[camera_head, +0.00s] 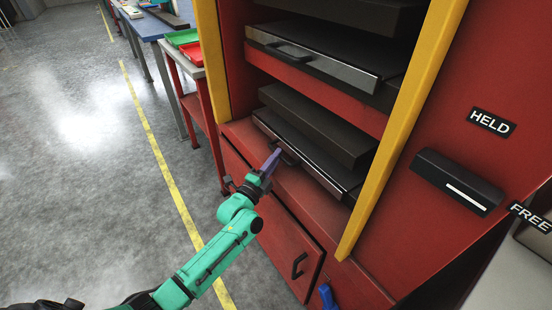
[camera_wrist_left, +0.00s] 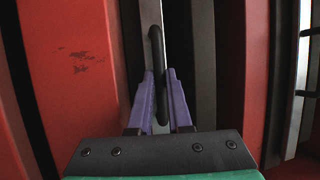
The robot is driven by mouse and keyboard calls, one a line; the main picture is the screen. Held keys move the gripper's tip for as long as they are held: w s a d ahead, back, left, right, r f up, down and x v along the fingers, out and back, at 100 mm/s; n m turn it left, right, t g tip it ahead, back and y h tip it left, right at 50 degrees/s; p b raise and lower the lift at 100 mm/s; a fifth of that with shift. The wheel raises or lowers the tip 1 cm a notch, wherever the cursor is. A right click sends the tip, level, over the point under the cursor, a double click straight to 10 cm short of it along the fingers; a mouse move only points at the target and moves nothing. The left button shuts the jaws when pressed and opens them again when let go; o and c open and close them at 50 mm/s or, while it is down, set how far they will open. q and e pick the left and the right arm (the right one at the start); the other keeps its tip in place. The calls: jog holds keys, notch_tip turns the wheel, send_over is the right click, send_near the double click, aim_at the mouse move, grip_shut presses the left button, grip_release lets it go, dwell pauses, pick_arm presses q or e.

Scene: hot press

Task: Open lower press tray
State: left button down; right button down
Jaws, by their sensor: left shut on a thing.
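The lower press tray (camera_head: 305,158) is a dark plate with a metal front edge, low in the red press. Its black handle (camera_wrist_left: 157,50) runs between the purple fingers of my left gripper (camera_wrist_left: 160,95) in the left wrist view. In the head view my left gripper (camera_head: 270,165) is at the tray's front edge, shut on the handle, which it partly hides. The tray looks slightly forward of the dark block above it; how far it is open is hard to tell.
The upper tray (camera_head: 315,60) with its own handle is above. Yellow posts (camera_head: 400,130) flank the opening. A red cabinet door (camera_head: 285,240) is below. A black slider (camera_head: 457,182) is between the HELD and FREE labels. Floor at left is clear.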

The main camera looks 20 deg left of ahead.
dwell(0.3)
pick_arm(q)
jog(key=s+a+p, duration=0.8)
jog(key=s+a, duration=0.9)
jog(key=s, duration=0.4)
jog(key=shift+a, duration=0.15)
jog(key=c, duration=1.1)
grip_release()
jog(key=b+v, duration=0.1)
jog(key=v, duration=1.3)
jog(key=shift+s+a+f, duration=0.1)
jog(key=shift+s, duration=0.1)
